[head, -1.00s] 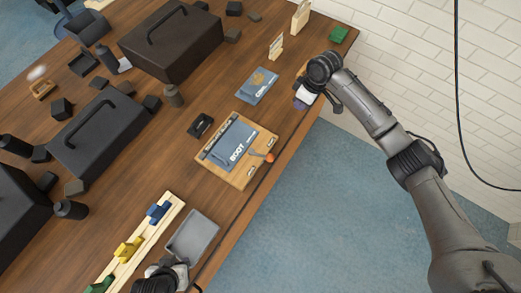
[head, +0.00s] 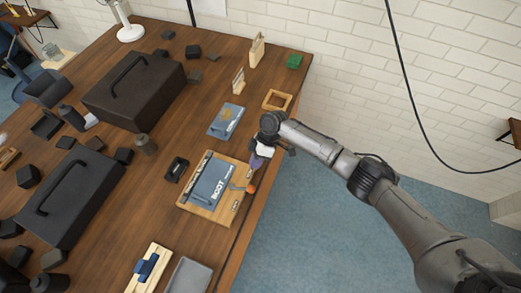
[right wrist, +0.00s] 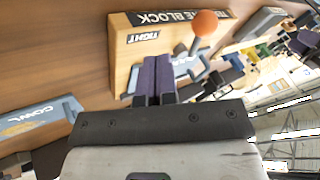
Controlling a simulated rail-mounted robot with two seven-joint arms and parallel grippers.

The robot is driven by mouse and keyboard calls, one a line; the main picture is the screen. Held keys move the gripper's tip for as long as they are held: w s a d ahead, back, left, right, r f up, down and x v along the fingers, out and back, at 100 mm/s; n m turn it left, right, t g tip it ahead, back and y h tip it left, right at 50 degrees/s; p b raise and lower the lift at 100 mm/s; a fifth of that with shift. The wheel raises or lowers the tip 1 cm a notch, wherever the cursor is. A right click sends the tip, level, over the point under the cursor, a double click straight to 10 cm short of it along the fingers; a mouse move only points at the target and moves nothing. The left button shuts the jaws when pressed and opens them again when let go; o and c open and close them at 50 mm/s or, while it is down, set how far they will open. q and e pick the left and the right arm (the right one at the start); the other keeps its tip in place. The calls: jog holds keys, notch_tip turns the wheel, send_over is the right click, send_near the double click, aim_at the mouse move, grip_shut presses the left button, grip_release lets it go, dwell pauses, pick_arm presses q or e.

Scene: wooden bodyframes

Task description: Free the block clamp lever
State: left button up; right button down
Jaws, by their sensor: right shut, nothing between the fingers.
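The clamp lever ends in an orange ball knob (head: 250,189) at the right edge of a wooden block board (head: 187,205). A blue-grey plate marked ROOT (head: 213,185) lies on the board. In the right wrist view the orange knob (right wrist: 205,22) stands on a grey rod beside the wooden board (right wrist: 122,70), near a label reading TIGHT (right wrist: 143,36). My right gripper (head: 257,163) is just above the lever in the head view. Its purple fingers (right wrist: 153,75) are shut together and empty, left of the knob, with a gap between. My left gripper is not in view.
A blue-grey COWL plate (right wrist: 35,118) lies left in the right wrist view. In the head view a wooden square frame (head: 277,100) and a small black holder (head: 174,169) are near the board. Dark toolboxes (head: 135,90) fill the table's left. A grey tray (head: 188,277) is below.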

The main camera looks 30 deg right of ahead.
jog(key=shift+s+a+f+p, duration=0.7)
jog(key=shift+s+a+f, duration=0.2)
jog(key=shift+s, duration=0.2)
jog(key=shift+s+a+f+p, duration=0.25)
jog(key=shift+s+a, duration=0.2)
jog(key=shift+s, duration=0.35)
